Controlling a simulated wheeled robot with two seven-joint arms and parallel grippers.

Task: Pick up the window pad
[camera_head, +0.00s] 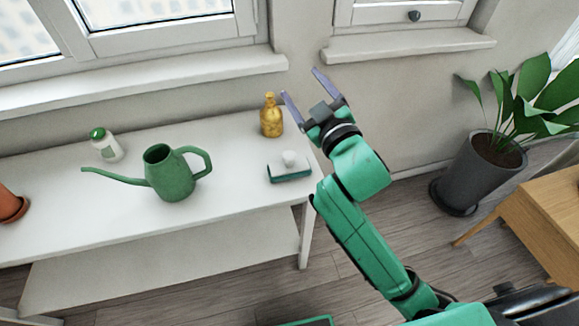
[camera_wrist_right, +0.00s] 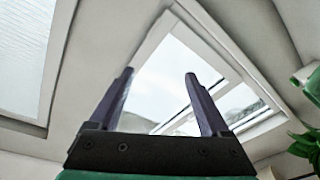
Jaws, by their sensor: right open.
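What looks like the window pad (camera_head: 290,174), a small green-edged pad with a white rounded knob on top, lies near the right end of the white table. My right gripper (camera_head: 301,83) is open and empty, up beyond the table's right end, pointing toward the wall and window. It is above and apart from the pad. In the right wrist view the two fingers (camera_wrist_right: 159,74) stand wide apart with only a window behind them; the pad does not show there. My left gripper is not in view.
On the white table (camera_head: 110,207) stand a gold bottle (camera_head: 271,119) just behind the pad, a green watering can (camera_head: 172,174), a white bottle with green cap (camera_head: 103,145) and a terracotta pot (camera_head: 10,205). A potted plant (camera_head: 482,165) and wooden table (camera_head: 545,215) are right.

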